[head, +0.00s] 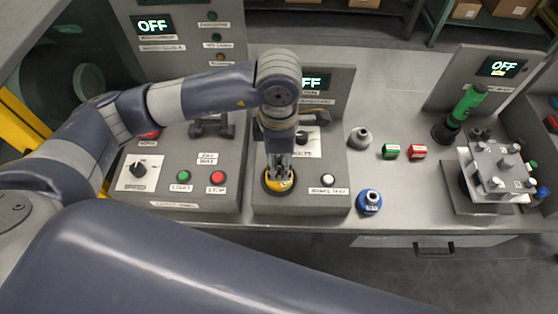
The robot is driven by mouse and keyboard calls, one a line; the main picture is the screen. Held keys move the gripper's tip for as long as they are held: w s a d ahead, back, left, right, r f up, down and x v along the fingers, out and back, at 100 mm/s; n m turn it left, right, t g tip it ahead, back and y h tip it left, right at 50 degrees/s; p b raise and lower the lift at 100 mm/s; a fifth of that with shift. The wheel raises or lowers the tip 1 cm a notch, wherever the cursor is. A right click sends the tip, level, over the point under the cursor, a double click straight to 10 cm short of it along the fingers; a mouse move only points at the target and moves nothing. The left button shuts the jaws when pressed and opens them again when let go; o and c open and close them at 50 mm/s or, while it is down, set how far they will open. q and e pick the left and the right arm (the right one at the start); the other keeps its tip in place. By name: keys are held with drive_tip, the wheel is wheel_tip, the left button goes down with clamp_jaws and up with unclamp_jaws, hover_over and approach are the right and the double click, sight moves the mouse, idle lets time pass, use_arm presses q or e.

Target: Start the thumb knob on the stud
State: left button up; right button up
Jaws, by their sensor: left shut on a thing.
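My left gripper (280,181) points straight down at the front left of the middle console. It is shut on a round yellow part (278,187), which looks like the thumb knob. The yellow part sits at a dark round ring on the console top. The fingers cover much of it. The stud is not visible; I cannot tell whether it is under the part, or whether the part touches it. My right gripper is not in view.
The middle console has a white button (327,180) right of the gripper. A blue ring-shaped part (369,202), a grey knob-like part (360,138) and green (390,151) and red (417,152) blocks stand right of it. A metal fixture (497,170) with several pegs is farther right.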

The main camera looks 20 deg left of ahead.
use_arm(q)
drive_tip(key=shift+f+m+b, duration=0.2)
drive_tip(key=shift+m+b, duration=0.4)
drive_tip(key=shift+b, duration=0.2)
drive_tip(key=m+b, duration=0.3)
drive_tip(key=shift+r+m+b, duration=0.1)
drive_tip(key=shift+m+b, duration=0.35)
drive_tip(key=shift+m, duration=0.05)
drive_tip(key=shift+m+b, duration=0.5)
drive_tip(key=shift+b, duration=0.25)
drive_tip(key=shift+m+b, duration=2)
drive_tip(key=shift+b, duration=0.05)
